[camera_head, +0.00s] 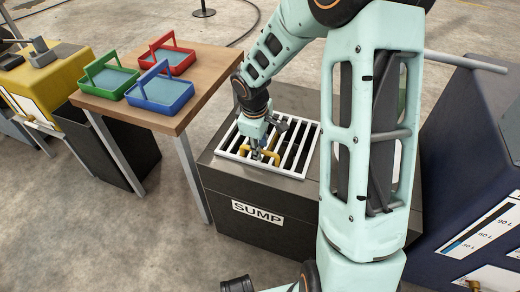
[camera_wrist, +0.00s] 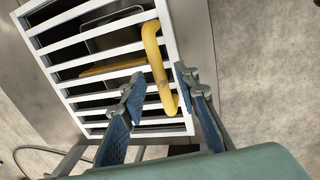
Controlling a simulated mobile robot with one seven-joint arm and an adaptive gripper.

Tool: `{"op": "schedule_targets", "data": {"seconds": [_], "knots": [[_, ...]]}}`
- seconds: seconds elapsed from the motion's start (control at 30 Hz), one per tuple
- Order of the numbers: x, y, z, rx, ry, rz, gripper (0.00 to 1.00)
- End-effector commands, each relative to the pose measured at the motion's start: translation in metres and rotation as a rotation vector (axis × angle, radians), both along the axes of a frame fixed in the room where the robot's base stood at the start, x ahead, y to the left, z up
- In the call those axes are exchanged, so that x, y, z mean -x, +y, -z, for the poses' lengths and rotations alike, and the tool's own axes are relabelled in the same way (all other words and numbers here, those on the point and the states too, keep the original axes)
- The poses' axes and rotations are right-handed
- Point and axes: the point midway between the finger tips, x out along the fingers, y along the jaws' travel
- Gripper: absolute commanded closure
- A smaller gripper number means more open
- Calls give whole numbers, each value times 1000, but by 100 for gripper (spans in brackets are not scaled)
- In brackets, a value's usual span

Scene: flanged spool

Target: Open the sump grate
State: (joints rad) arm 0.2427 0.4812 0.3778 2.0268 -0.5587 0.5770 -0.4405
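The sump grate (camera_head: 297,153) is a white barred panel lying flat and shut on top of the dark box labelled SUMP (camera_head: 258,212). A yellow bent handle (camera_head: 270,155) stands on the grate. In the wrist view the handle (camera_wrist: 155,60) crosses the white bars of the grate (camera_wrist: 70,42). My gripper (camera_head: 259,150) is low over the grate at the handle. In the wrist view its two fingers (camera_wrist: 155,82) are spread, with the handle between them in the picture and gaps showing on both sides. I cannot tell whether the fingertips reach down around it.
A wooden table (camera_head: 205,90) at left holds red, green and blue trays (camera_head: 160,90). A yellow bin (camera_head: 60,72) stands farther left. A dark blue tank (camera_head: 470,180) with litre markings stands at right. Bare concrete floor lies in front.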

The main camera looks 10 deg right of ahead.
Motion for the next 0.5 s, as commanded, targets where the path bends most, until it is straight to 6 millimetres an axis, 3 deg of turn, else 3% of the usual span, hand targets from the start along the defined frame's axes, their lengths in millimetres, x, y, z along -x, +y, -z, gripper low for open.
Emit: {"op": "schedule_targets", "data": {"seconds": [0.3,0.5], "knots": [[-1,0,2,1,-1,0,71],[-1,-1,2,1,-1,0,93]]}}
